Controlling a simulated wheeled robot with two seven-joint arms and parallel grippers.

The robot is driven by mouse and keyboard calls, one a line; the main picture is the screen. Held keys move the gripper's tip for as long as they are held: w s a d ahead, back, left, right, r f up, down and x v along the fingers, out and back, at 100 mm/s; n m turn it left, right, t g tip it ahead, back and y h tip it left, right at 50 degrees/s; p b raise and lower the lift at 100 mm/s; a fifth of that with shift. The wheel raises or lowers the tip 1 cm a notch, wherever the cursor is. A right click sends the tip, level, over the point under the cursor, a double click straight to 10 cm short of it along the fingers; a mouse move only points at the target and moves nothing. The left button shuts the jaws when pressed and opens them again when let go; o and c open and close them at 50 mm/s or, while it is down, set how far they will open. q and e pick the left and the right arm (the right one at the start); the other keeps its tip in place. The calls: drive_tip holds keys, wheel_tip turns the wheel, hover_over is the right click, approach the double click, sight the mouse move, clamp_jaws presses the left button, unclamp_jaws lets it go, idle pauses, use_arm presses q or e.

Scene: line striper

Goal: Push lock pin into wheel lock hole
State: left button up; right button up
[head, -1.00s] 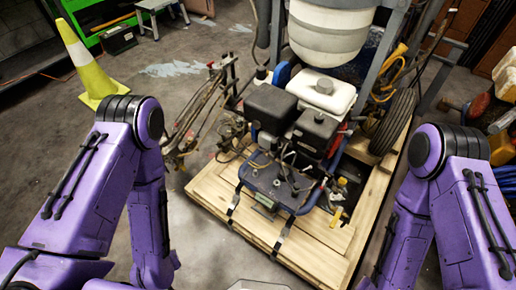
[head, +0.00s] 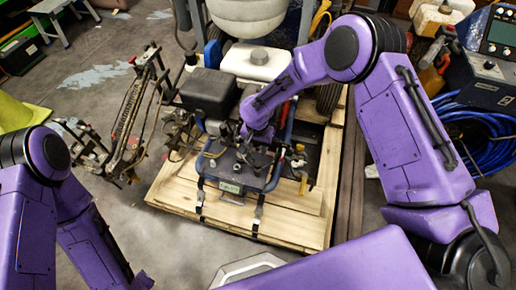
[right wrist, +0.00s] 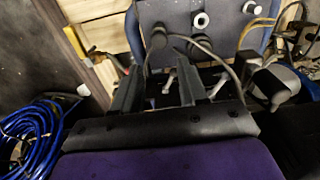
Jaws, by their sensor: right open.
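The line striper (head: 238,172) stands on a wooden pallet, with a blue frame, an engine and a dark front plate. My right arm reaches over it from the right, and my right gripper (head: 246,136) is low among the engine parts above the plate. In the right wrist view my right gripper (right wrist: 160,88) is open, with nothing clear between its fingers. Beyond them is the dark plate (right wrist: 180,22) with pale round fittings (right wrist: 201,20) and a dark knob. A black wheel (head: 327,98) is partly hidden behind my right arm. I cannot make out the lock pin or its hole.
The wooden pallet (head: 285,226) has bare boards at its front. Hoses and cables cross near my right fingers. A coiled blue hose (head: 478,135) lies at right.

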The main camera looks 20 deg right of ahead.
sight(258, 164)
wheel_tip(258, 164, down, 9)
drive_tip(key=b, duration=0.7)
drive_tip(key=shift+s, duration=0.1)
drive_tip(key=shift+f, duration=0.45)
drive_tip(key=c, duration=0.7)
